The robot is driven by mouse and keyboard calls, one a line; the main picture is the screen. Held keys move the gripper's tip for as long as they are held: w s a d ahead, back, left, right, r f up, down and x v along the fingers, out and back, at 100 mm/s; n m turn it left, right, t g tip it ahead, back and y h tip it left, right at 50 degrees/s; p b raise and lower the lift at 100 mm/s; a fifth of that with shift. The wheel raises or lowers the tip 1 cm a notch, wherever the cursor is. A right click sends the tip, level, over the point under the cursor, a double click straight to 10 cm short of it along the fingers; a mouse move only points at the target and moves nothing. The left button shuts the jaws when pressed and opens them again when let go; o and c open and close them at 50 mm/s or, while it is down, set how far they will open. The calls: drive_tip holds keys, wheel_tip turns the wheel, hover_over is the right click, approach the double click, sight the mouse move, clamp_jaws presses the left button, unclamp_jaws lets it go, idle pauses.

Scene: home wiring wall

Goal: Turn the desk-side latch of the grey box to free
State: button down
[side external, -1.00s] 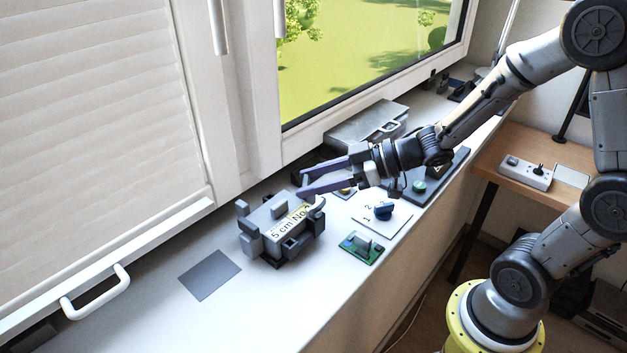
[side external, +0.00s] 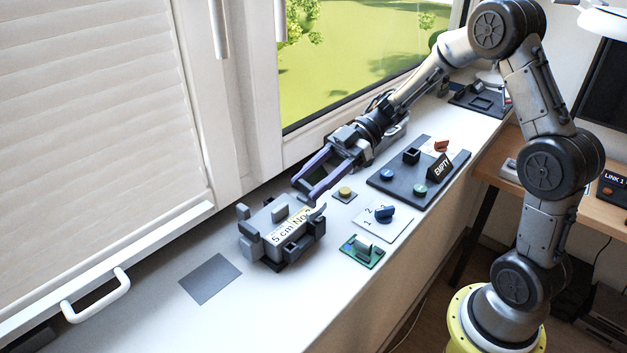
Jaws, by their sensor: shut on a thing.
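The grey box (side external: 262,222), with a yellow-and-white label reading "5 cm No", sits on the white sill in a dark holder. Grey latch pieces stand at its left end, and the desk-side latch (side external: 318,212) is at its right end, slanting up to the right. My gripper (side external: 305,191) reaches down from the upper right, with its two purple fingers at the box's right end by that latch. It is shut on the latch, with a gap between the fingers. The exact contact at the tips is small and partly hidden.
A dark panel (side external: 415,178) bears an "EMPTY" sign. A grey pad (side external: 210,278) lies left, with clear sill around it.

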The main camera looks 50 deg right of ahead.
drive_tip(key=shift+n+g, duration=0.3)
drive_tip(key=shift+g, duration=0.1)
drive_tip(key=shift+c, duration=1.2)
unclamp_jaws()
drive_tip(key=v, duration=1.3)
drive_tip(key=shift+d, duration=0.4)
drive_tip(key=shift+r, duration=0.1)
